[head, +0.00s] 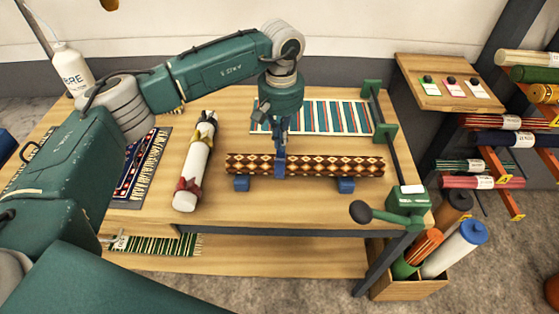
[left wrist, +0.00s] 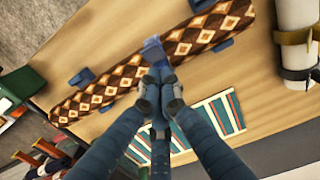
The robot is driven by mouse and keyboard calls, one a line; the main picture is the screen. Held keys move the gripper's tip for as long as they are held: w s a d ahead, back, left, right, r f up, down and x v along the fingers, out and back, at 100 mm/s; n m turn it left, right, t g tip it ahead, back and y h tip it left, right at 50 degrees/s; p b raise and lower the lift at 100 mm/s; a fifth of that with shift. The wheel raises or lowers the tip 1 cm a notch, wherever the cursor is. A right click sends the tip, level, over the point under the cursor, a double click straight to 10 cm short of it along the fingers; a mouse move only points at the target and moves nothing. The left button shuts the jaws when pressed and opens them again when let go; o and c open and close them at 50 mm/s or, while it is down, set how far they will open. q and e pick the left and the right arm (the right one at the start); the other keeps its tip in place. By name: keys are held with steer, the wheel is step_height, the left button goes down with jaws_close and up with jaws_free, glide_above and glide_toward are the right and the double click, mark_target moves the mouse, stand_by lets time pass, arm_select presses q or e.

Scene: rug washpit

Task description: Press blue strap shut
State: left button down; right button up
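A rolled rug with a brown, cream and orange diamond pattern (head: 335,166) lies across blue cradle blocks on the wooden table. The blue strap (head: 280,165) passes over the middle of the roll. My left gripper (head: 281,145) points down right at the strap, its fingertips close together at its upper edge. In the left wrist view the strap (left wrist: 153,50) lies just beyond the fingertips (left wrist: 157,76), which look shut and touching or nearly touching it. The fingers hide part of the strap, so I cannot tell whether it is fastened. My right gripper is not in view.
A white roll with red and yellow ties (head: 196,165) lies left of the rug. A striped rug (head: 320,117) lies flat behind it. A green clamp with a crank handle (head: 400,205) stands at the table's right edge. A white bottle (head: 72,70) stands back left.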

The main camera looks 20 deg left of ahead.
arm_select(q)
steer(key=shift+f+b, duration=0.5)
steer(key=shift+f, duration=0.15)
steer(key=shift+r, duration=0.1)
stand_by(0.3)
step_height(320, 180, up, 8)
steer(key=p, duration=0.3)
steer(key=shift+p, duration=0.35)
stand_by(0.5)
